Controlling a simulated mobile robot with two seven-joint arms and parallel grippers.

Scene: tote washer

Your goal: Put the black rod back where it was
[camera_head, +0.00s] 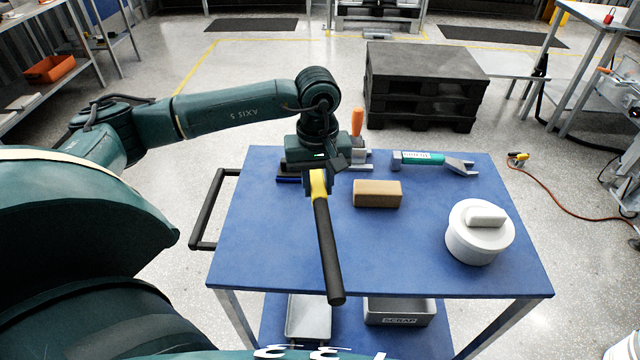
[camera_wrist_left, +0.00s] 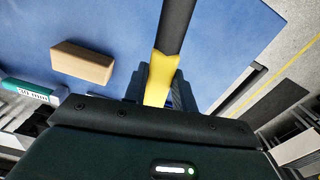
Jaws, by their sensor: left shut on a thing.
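The black rod (camera_head: 328,255) has a yellow section at its upper end. My left gripper (camera_head: 319,180) is shut on the rod by that yellow section. The rod slants down towards the front of the blue table, and its black end shows over the tabletop near the front edge. I cannot tell whether it touches the table. In the left wrist view the yellow section (camera_wrist_left: 160,80) sits at the gripper and the black shaft (camera_wrist_left: 176,25) runs away to the top edge. My right gripper does not show.
The blue cart top (camera_head: 265,240) holds a tan block (camera_head: 377,194), a white lidded round container (camera_head: 480,232), a green-and-grey tool (camera_head: 433,161) and an orange-handled thing (camera_head: 357,124) behind my gripper. A grey scrap bin (camera_head: 400,318) stands on the lower shelf. Black pallets (camera_head: 420,85) stand behind.

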